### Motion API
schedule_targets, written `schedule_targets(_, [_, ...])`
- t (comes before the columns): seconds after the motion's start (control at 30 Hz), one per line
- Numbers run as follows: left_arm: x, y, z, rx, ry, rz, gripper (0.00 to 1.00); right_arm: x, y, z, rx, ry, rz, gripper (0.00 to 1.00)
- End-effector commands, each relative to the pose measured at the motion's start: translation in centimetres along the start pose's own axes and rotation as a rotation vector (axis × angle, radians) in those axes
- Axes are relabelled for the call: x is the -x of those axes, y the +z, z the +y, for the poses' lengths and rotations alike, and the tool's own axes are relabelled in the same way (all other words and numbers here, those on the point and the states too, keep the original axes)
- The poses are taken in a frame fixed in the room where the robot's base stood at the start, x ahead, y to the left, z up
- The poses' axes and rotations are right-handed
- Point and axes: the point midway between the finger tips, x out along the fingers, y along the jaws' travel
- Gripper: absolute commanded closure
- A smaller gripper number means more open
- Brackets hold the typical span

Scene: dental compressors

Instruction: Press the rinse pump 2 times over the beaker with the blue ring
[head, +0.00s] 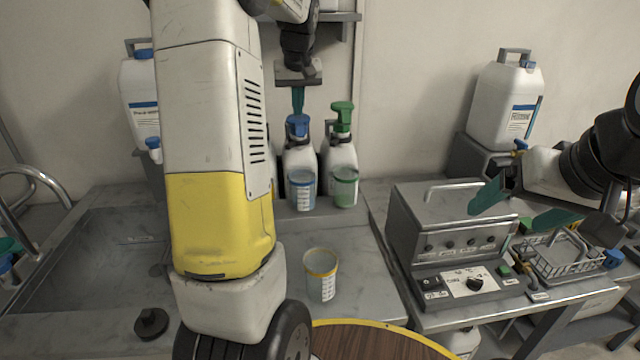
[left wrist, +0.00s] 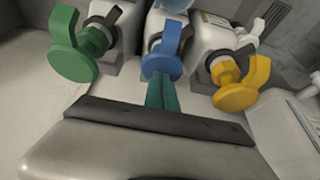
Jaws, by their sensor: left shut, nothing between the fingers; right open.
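A white bottle with a blue pump head (head: 298,124) stands on the back ledge. A clear beaker with a blue ring (head: 301,190) stands in front of it, below the nozzle. No rinse label is readable on the bottle. My left gripper (head: 298,110) is shut and empty, pointing down right above the blue head. In the left wrist view its teal fingertips (left wrist: 162,82) meet the edge of the blue head (left wrist: 162,60); whether they touch or press it I cannot tell. My right gripper (head: 518,207) is open and empty over the steel unit at the right.
A green-pump bottle (head: 342,150) and green-ring beaker (head: 344,187) stand close to the right. A yellow pump (left wrist: 238,87) shows only in the left wrist view. A yellow-ring beaker (head: 321,275) stands on the front counter. My left arm hides part of the sink (head: 95,265).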

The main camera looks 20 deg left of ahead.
Motion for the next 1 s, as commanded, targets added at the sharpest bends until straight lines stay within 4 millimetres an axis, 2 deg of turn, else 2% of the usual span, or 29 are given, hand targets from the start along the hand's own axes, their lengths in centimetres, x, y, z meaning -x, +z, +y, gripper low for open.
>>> schedule_targets(0.7, [3.6,-1.5,0.0,-0.001,-0.001,-0.003,1.00,0.0,0.0,0.0,0.000,0.000,0.000,0.16])
schedule_targets(1.0, [3.9,-1.6,0.0,-0.001,0.000,-0.002,1.00,0.0,0.0,0.0,0.000,0.000,0.000,0.16])
